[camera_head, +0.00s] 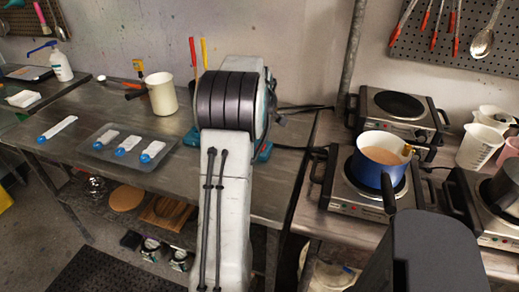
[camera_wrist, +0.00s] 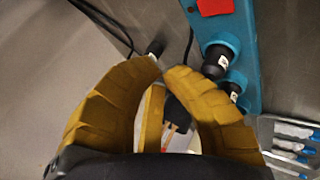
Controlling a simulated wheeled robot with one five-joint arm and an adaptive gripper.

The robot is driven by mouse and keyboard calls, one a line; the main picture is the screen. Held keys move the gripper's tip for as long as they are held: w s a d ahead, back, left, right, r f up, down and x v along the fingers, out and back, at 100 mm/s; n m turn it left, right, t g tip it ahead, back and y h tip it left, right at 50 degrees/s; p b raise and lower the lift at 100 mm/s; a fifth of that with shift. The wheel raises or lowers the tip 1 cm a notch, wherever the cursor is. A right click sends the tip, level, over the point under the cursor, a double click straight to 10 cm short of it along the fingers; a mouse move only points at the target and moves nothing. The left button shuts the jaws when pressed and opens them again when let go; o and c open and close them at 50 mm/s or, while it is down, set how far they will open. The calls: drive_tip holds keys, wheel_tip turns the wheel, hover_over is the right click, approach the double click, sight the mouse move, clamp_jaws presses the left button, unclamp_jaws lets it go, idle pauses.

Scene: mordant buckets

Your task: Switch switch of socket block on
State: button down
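The teal socket block (camera_wrist: 240,40) lies along the right of the wrist view, with a red switch (camera_wrist: 214,6) at its upper end, cut by the picture's top edge. Two black plugs (camera_wrist: 218,60) sit in it below the switch. My gripper (camera_wrist: 163,66) has yellow fingers curved inward, with tips almost touching and nothing held between them. The tips are left of the block and below the switch in the picture, apart from the switch. In the head view, my arm hides most of the socket block (camera_head: 264,153) and my gripper. The switch's position is unclear.
Black cables (camera_wrist: 110,22) and a loose plug (camera_wrist: 155,47) lie left of the block. In the head view, a cream jug (camera_head: 161,94) and a grey tray (camera_head: 105,157) stand on the metal table. Hot plates (camera_head: 400,115) and a blue pot (camera_head: 369,176) are at right.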

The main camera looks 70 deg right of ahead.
drive_tip(key=shift+f, duration=0.15)
drive_tip(key=f+b, duration=0.1)
drive_tip(key=f, duration=0.1)
drive_tip(key=f+b, duration=0.4)
drive_tip(key=shift+a+f, duration=0.2)
drive_tip(key=shift+a, duration=0.2)
wheel_tip(320, 180, down, 2)
drive_tip(key=shift+a+b, duration=0.15)
drive_tip(key=shift+b, duration=1.1)
drive_tip(key=shift+a+f+b, duration=0.1)
drive_tip(key=shift+f+b, duration=0.65)
drive_tip(key=shift+b, duration=0.05)
idle(0.8)
drive_tip(key=shift+r, duration=0.15)
idle(0.3)
drive_tip(key=shift+r+p, duration=0.65)
drive_tip(key=shift+d+r+p, duration=0.2)
drive_tip(key=shift+r+p, duration=0.85)
drive_tip(key=shift+r, duration=0.2)
drive_tip(key=shift+d+r+p, duration=0.2)
drive_tip(key=shift+r+p, duration=0.8)
drive_tip(key=shift+r, duration=0.2)
drive_tip(key=shift+w, duration=0.1)
